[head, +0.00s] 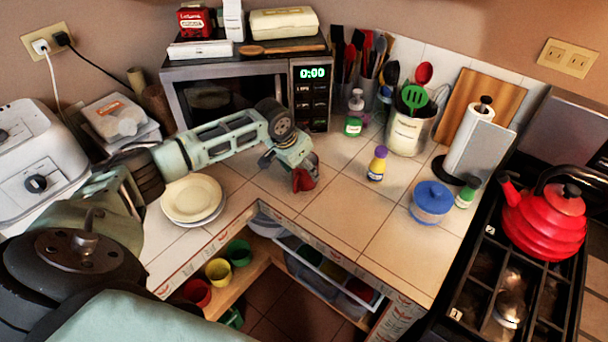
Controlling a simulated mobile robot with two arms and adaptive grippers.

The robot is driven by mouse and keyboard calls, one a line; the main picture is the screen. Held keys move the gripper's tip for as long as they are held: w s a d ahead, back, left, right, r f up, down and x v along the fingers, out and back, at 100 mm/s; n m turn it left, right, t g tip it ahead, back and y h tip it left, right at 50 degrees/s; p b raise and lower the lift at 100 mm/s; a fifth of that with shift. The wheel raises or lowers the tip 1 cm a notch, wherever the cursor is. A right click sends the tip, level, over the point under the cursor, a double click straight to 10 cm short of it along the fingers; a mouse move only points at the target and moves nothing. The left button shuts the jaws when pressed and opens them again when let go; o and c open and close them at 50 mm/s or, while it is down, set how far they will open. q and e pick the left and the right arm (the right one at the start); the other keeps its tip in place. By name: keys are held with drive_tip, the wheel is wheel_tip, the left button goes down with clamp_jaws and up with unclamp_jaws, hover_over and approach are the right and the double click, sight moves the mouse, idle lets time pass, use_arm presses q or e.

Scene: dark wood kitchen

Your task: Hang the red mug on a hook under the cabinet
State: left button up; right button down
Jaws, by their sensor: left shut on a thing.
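My left gripper (300,172) reaches in from the left over the tiled corner counter, in front of the microwave. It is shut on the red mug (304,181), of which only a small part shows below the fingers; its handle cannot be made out. I cannot tell whether the mug touches the counter. No hook and no cabinet underside can be made out in the head view. My right gripper is not in view.
The microwave (311,97) stands behind the gripper. Plates (192,198) lie left. Red, yellow (218,271) and green cups sit on a low shelf. Counter between gripper and bowl is mostly clear.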

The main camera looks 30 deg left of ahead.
use_arm(q)
drive_tip(key=c, duration=0.7)
drive_tip(key=shift+r, duration=0.1)
drive_tip(key=shift+r, duration=0.45)
wheel_tip(320, 180, up, 2)
drive_tip(key=shift+w+r+b, duration=0.1)
drive_tip(key=shift+r+b, duration=0.1)
drive_tip(key=shift+b, duration=0.65)
drive_tip(key=s+d+r+b, duration=0.1)
drive_tip(key=d+r, duration=0.1)
drive_tip(key=d, duration=0.1)
drive_tip(key=s+d+r, duration=0.1)
drive_tip(key=d+r, duration=0.2)
drive_tip(key=d, duration=0.1)
drive_tip(key=s+d+r+b, duration=0.1)
drive_tip(key=d+r, duration=0.1)
drive_tip(key=d, duration=0.2)
drive_tip(key=shift+d+r+b, duration=0.1)
drive_tip(key=shift+r+b, duration=0.2)
drive_tip(key=shift+b, duration=0.05)
